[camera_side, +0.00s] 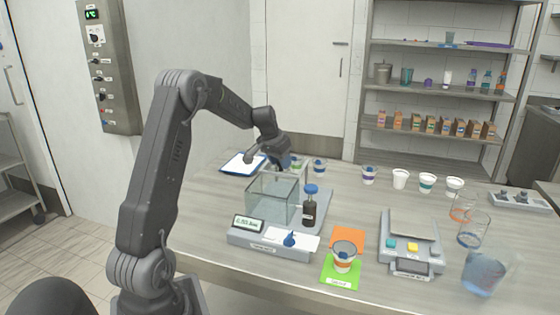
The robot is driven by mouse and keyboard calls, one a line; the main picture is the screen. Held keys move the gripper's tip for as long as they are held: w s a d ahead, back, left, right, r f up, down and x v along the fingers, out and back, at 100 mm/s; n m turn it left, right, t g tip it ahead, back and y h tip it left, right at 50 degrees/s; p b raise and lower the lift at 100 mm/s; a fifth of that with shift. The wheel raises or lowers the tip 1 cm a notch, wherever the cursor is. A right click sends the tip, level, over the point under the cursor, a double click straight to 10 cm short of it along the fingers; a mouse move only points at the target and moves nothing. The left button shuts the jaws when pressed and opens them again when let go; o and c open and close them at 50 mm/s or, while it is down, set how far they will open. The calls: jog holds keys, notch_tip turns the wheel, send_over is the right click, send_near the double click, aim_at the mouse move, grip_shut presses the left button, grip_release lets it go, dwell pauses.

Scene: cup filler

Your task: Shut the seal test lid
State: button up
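A tester with a grey base (268,246), a green-lit display (248,224) and a clear box (265,205) stands at the front left of the table. The clear box looks like the seal test chamber; I cannot tell its lid apart from its walls. A white plate with a blue knob (290,239) lies on the front of the base. My gripper (282,158) is above the table behind the clear box, near its top rear edge. Its fingers are too small and dark to tell whether they are open or shut, or touching anything.
A dark bottle with a blue cap (310,205) stands right of the box. A lidded cup (344,257) stands on the green card (340,274). A scale-like device (411,243) and clear beakers (485,268) stand to the right. Several cups (400,179) line the back.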

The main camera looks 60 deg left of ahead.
grip_shut()
jog(key=s+d, duration=0.8)
jog(key=shift+s+d, duration=0.4)
jog(key=shift+o, duration=1.8)
grip_release()
jog(key=shift+r, duration=0.1)
jog(key=v, duration=1.3)
jog(key=shift+s+r, duration=0.25)
